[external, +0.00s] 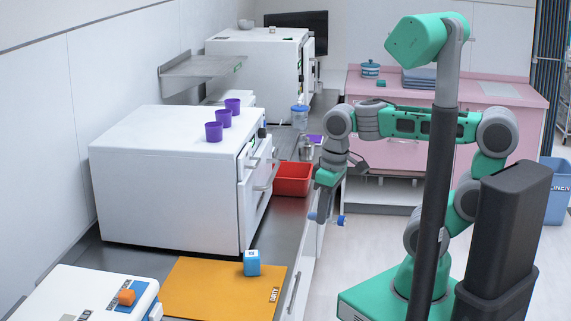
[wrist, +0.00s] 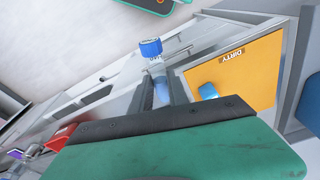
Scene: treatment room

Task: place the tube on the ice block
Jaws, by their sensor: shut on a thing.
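The tube is held between the fingers of my gripper (wrist: 162,88). Its blue cap (wrist: 151,48) and clear body with a bluish lower part (wrist: 161,90) show in the wrist view. In the external view my gripper (external: 326,212) hangs off the counter's front edge, with the blue cap (external: 341,220) sticking out to the right, so the tube looks tilted. A small blue block with a pale mark, seemingly the ice block (external: 251,263), sits on the orange mat (external: 205,290). It also shows in the wrist view (wrist: 208,91), apart from the tube.
A large white machine (external: 165,180) with several purple cups (external: 214,132) on top stands behind the mat. A red bin (external: 293,180) is farther along the counter. The mat around the blue block is bare.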

